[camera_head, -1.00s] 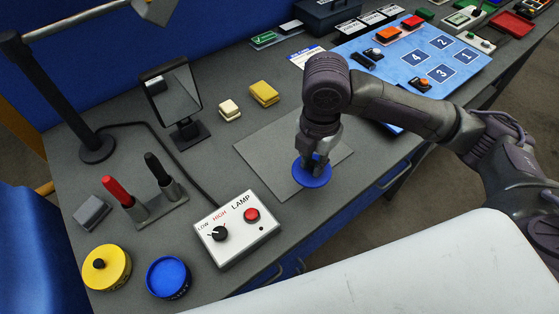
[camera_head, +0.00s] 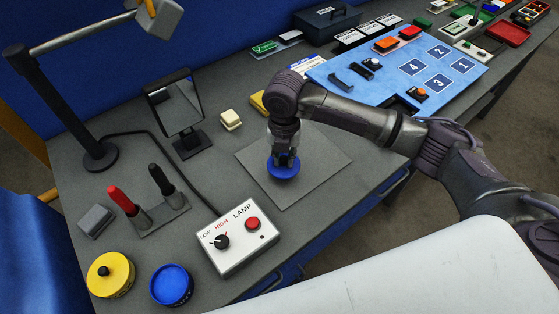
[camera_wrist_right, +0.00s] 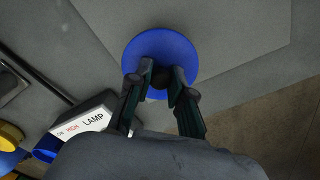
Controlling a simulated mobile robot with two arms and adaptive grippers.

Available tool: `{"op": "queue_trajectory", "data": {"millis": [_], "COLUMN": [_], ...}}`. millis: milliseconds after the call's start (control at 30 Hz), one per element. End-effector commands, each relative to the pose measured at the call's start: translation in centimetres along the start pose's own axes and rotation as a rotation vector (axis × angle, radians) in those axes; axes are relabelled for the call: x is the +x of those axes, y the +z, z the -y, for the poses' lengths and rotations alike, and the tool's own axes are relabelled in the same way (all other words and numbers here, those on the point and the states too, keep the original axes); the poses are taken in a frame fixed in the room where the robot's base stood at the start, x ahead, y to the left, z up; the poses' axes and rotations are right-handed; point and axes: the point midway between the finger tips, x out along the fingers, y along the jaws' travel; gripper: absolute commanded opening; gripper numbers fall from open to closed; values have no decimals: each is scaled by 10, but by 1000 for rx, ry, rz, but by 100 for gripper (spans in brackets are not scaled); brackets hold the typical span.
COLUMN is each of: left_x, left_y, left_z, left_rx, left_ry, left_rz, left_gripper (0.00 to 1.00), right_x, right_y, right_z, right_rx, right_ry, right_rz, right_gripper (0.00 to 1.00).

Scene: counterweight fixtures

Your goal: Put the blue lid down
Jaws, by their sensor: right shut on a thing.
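The blue lid (camera_head: 284,171) is a round disc with a dark knob, over the grey mat (camera_head: 325,150) in the head view. My right gripper (camera_head: 284,158) is above the lid and shut on its knob. In the right wrist view the lid (camera_wrist_right: 160,52) lies between and beyond the fingertips (camera_wrist_right: 160,78). I cannot tell whether the lid touches the mat. An open blue container (camera_head: 171,285) stands at the front left. My left gripper is not in view.
A yellow lidded container (camera_head: 110,275) stands beside the blue one. The lamp control box (camera_head: 238,240) is left of the mat's front corner. The mat's right part is clear.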

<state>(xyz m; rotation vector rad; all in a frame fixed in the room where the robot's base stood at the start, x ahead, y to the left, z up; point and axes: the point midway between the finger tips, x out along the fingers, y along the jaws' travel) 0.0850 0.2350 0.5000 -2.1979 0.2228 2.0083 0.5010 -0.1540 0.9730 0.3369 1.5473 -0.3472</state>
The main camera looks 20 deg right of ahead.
Motion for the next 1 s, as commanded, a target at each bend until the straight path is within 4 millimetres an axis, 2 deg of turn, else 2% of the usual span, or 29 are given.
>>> {"op": "queue_trajectory", "data": {"millis": [100,267,533,933,967,1000], "left_x": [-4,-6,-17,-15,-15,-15], "left_y": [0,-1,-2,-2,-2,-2], "left_z": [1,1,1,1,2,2], "left_rx": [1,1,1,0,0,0], "left_ry": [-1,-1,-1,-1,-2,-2], "left_rz": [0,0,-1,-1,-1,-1], "left_gripper": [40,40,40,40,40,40], "right_x": [7,15,49,56,55,55], "right_y": [10,14,14,14,14,14], "right_z": [-10,-13,-13,-13,-13,-13], "right_rx": [1,0,0,0,0,0], "right_ry": [0,-1,-1,0,0,0], "right_rz": [-1,-1,0,1,1,1], "right_gripper": [0,0,0,0,25,32]}}
